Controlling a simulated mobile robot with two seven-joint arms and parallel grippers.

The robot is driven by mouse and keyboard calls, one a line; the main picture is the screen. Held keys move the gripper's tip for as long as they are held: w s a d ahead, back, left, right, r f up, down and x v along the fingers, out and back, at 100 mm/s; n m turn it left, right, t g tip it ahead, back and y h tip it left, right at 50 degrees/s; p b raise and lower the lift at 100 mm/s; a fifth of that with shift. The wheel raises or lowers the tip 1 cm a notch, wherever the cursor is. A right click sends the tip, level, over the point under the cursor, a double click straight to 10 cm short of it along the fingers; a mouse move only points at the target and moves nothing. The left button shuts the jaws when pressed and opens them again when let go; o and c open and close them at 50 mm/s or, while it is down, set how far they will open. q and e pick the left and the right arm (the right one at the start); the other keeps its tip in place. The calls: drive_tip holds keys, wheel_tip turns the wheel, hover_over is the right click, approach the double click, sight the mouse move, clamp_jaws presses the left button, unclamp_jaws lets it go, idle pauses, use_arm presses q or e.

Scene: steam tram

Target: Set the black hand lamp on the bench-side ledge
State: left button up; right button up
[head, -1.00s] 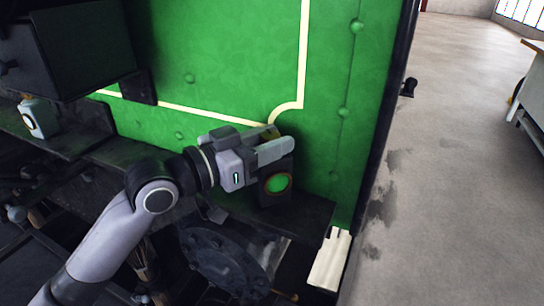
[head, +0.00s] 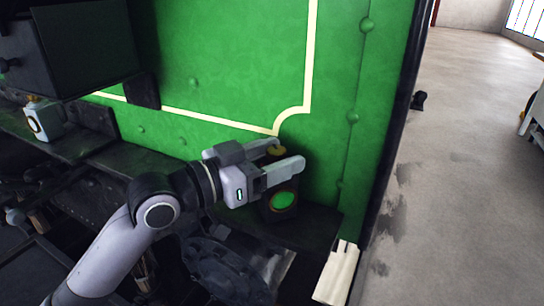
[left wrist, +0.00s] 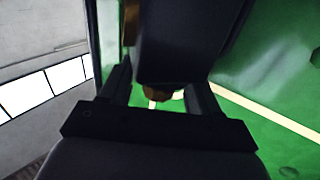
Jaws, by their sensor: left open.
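The black hand lamp (head: 268,209) has a round green lens and a yellow-brass cap. It stands upright on the dark ledge (head: 318,228) along the tram's green side, close to the panel. My left gripper (head: 283,155) is open at the lamp's top, with the brass cap between its fingers. In the left wrist view, the lamp's dark body (left wrist: 190,42) fills the top middle, and its brass cap shows between the open fingers (left wrist: 158,95). Whether a finger touches the lamp I cannot tell. My right gripper is not in view.
A white lamp (head: 43,119) stands on the ledge at the left, below a black box (head: 85,45). The green panel (head: 230,75) rises behind my gripper. The floor at right is mostly clear.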

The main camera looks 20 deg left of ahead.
use_arm(q)
drive_tip(key=shift+r, duration=0.25)
drive_tip(key=shift+s+a+f, duration=0.15)
drive_tip(key=shift+s+a, duration=0.1)
drive_tip(key=shift+a, duration=0.05)
drive_tip(key=b+v, duration=0.1)
drive_tip(key=v, duration=1)
drive_tip(key=shift+b, duration=0.3)
drive_tip(key=shift+s, duration=0.15)
